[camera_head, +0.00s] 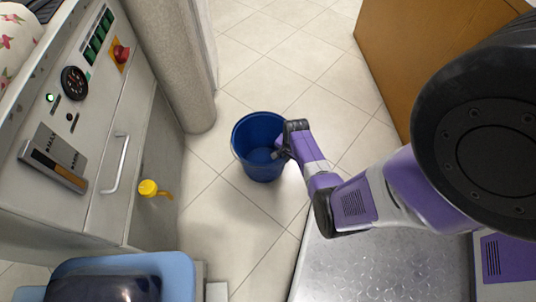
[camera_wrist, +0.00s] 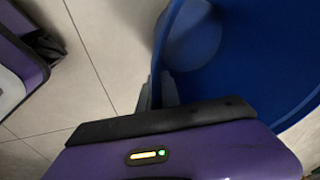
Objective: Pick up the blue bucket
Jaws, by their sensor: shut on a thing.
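The blue bucket (camera_head: 258,166) stands upright on the tiled floor in the middle of the head view, with its open top toward the camera. My gripper (camera_head: 280,153) reaches it from the right and is shut on its right rim. In the wrist view the bucket (camera_wrist: 240,60) fills the upper right, and my gripper's fingers (camera_wrist: 159,92) sit on either side of its wall. The bucket looks empty. The part of the rim between the fingertips is mostly hidden.
A grey machine (camera_head: 150,130) with a yellow valve handle (camera_head: 148,188) stands left of the bucket. A brown box-like piece (camera_head: 400,45) is at the upper right. A light blue item (camera_head: 175,270) is at the lower left. Floor behind the bucket is clear.

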